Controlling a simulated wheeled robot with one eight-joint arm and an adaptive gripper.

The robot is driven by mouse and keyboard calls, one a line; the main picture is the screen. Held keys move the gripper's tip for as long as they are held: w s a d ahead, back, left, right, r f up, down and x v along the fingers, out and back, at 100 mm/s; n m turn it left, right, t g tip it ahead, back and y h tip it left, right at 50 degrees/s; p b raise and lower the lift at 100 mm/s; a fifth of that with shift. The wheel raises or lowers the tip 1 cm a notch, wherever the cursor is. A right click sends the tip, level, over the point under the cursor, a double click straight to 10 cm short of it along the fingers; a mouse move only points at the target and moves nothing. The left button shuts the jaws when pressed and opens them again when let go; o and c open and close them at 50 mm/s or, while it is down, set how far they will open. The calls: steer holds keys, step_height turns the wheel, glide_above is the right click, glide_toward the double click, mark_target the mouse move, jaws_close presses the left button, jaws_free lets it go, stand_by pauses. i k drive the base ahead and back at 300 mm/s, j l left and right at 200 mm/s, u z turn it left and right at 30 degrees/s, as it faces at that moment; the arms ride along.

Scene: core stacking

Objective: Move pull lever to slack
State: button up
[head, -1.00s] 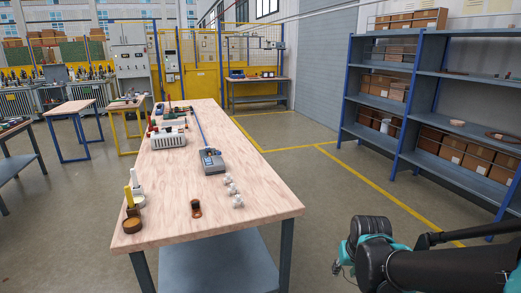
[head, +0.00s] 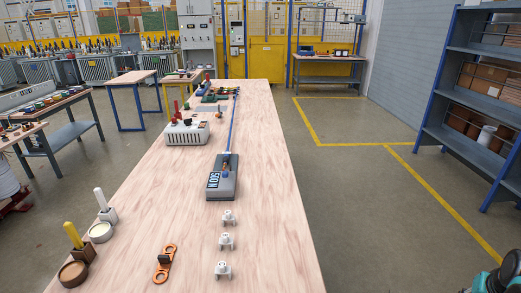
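A grey box-shaped device (head: 222,186) with a "500 N" style label lies on the long wooden table. A small upright part (head: 226,168) with brown and blue shows on its top; I cannot tell whether this is the pull lever or how it is set. A long blue strip or rod (head: 232,125) runs from the device's far end toward the back of the table. An orange fitting (head: 164,263) with a dark raised piece lies near the front. Only a teal and black piece of my arm shows at the lower right corner; my gripper is not visible.
Three white fittings (head: 226,242) stand in a row in front of the device. Yellow and white handled tools (head: 77,240) stand at the table's left edge. A pale ribbed box (head: 187,133) sits farther back. The floor right of the table (head: 375,200) is clear, with shelves (head: 480,90) beyond.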

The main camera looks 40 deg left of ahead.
mark_target(226, 174)
steer(key=i, duration=1.15)
steer(key=i+l+u, duration=0.1)
steer(key=i, duration=1.05)
steer(key=u, duration=0.45)
steer(key=i+u, duration=0.1)
steer(key=u, duration=0.4)
steer(key=l+u, duration=0.1)
steer(key=u, duration=0.35)
steer(key=i+l+u, duration=0.1)
steer(key=u, duration=2.25)
steer(key=k+j+u, duration=0.1)
steer(key=j+u, duration=0.25)
steer(key=j, duration=0.25)
steer(key=j+u, duration=0.3)
steer(key=j, duration=0.25)
steer(key=i+j+u, duration=0.15)
steer(key=j, duration=0.25)
steer(key=j+u, duration=0.1)
steer(key=j, duration=0.25)
steer(key=i, duration=0.05)
